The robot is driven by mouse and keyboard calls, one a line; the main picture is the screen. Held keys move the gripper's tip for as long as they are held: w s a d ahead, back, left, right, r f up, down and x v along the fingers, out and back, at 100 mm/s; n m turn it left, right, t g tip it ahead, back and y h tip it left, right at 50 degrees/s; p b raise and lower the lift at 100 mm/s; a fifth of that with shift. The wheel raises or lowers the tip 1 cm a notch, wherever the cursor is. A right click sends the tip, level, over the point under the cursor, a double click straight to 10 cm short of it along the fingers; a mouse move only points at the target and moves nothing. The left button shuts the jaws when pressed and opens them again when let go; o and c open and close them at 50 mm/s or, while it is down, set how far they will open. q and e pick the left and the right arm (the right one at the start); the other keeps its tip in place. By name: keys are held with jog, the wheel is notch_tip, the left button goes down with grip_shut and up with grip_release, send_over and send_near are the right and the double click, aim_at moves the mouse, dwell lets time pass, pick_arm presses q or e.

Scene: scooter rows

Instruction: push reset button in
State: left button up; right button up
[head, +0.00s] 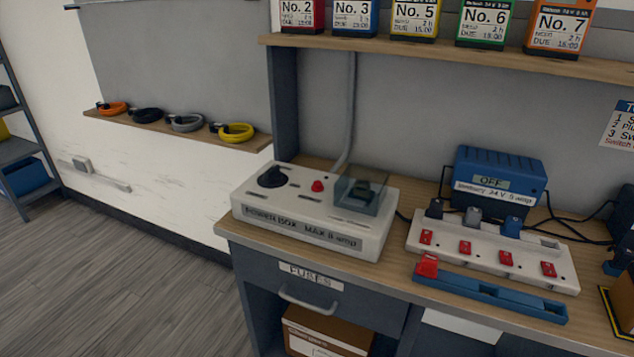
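A white power box (312,237) stands on the left part of the wooden bench, its front label reading a maximum in amps. A small red button (317,186) is on its top face, near the middle; I take it to be the reset button. A black rotary knob (272,177) is to its left. A clear dark cover (364,190) is to its right. Whether the red button is in or out cannot be told at this size. Neither of my grippers is in view.
A white power strip (490,250) with red switches, a blue tray (492,291) and a blue charger (499,178) marked OFF are to the right. Numbered packs (485,22) stand on the shelf above. Coiled cables (186,123) lie on a left ledge. A drawer (310,288) is below the box.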

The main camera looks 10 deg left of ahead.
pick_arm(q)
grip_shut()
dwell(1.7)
